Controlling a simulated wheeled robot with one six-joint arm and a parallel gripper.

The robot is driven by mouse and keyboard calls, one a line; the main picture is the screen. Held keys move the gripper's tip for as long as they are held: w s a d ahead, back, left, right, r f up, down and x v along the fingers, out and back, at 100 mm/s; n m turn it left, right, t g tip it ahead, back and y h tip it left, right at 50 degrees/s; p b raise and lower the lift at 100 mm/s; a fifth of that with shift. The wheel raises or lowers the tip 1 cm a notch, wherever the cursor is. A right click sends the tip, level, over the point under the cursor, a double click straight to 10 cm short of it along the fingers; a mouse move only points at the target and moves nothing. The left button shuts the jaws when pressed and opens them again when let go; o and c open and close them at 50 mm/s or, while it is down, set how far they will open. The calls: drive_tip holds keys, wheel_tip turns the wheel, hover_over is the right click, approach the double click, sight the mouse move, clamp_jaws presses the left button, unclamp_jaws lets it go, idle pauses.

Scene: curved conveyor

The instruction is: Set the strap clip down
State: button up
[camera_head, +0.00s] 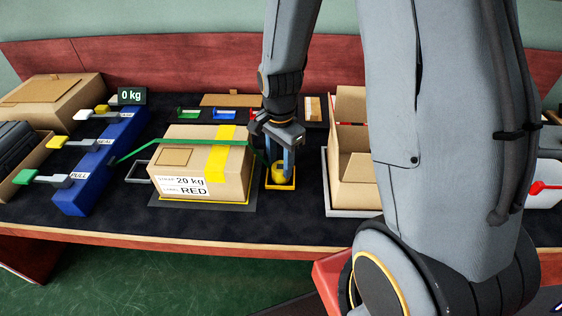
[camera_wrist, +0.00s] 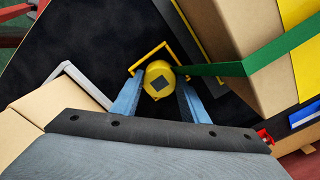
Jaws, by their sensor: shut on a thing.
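The strap clip (camera_head: 278,172) is a yellow round piece at the end of a green strap (camera_head: 168,140). My gripper (camera_head: 281,165) points down and is shut on the clip, at a small yellow-edged square holder (camera_head: 280,187) right of the box. In the wrist view the clip (camera_wrist: 158,79) sits between my two blue-grey fingers, inside the yellow frame (camera_wrist: 143,58). The strap (camera_wrist: 235,67) runs from the clip over the cardboard box (camera_wrist: 225,40). I cannot tell whether the clip touches the holder's floor.
The taped box (camera_head: 190,165), labelled 20 kg and RED, rests on a dark plate left of my gripper. A blue rail (camera_head: 97,170) with levers and a 0 kg display (camera_head: 132,96) stands further left. An open carton (camera_head: 349,145) in a grey tray is on the right.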

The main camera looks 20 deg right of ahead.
sight(280, 167)
drive_tip(key=o, duration=1.1)
drive_tip(key=shift+f, duration=0.1)
wheel_tip(280, 167, up, 12)
drive_tip(key=s+n, duration=0.3)
drive_tip(key=n, duration=0.1)
drive_tip(key=s+f+n, duration=0.1)
drive_tip(key=s+n, duration=0.3)
drive_tip(key=n, duration=0.1)
drive_tip(key=s+f+n+b, duration=0.1)
drive_tip(key=s+n, duration=0.3)
drive_tip(key=shift+d, duration=0.2)
